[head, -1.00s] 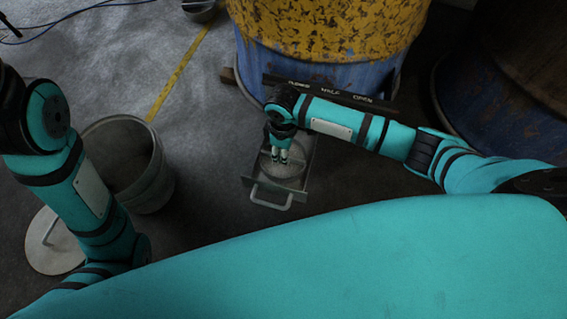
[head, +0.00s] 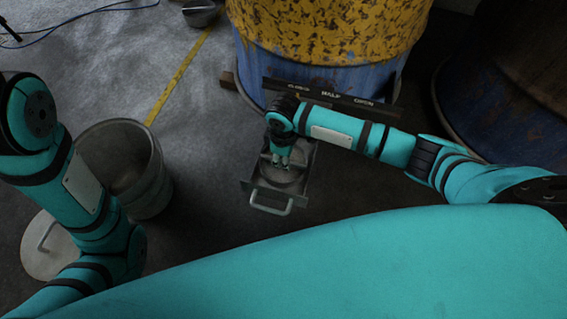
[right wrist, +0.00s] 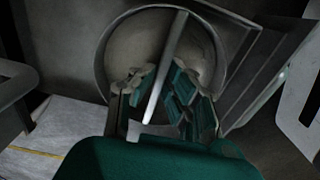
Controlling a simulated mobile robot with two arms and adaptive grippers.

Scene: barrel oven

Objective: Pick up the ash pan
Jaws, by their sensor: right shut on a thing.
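The ash pan (head: 299,190) is a grey metal tray with a U-shaped handle at its near end. It is low down in front of the blue and yellow barrel. My right gripper (head: 280,163) points down over it. In the right wrist view, the fingers of my right gripper (right wrist: 158,103) are on both sides of a thin bar (right wrist: 168,62) that crosses a round part of the pan (right wrist: 124,50). The gripper is shut on this bar. Whether the pan is off the floor cannot be told. My left arm shows at the left; its gripper is out of view.
The barrel (head: 325,75) stands behind the pan, with a plate marked CLOSED, HALF, OPEN (head: 331,93) low on its front. A metal bucket (head: 150,190) stands left of the pan, and a round lid (head: 40,262) lies beside it. Floor between bucket and pan is clear.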

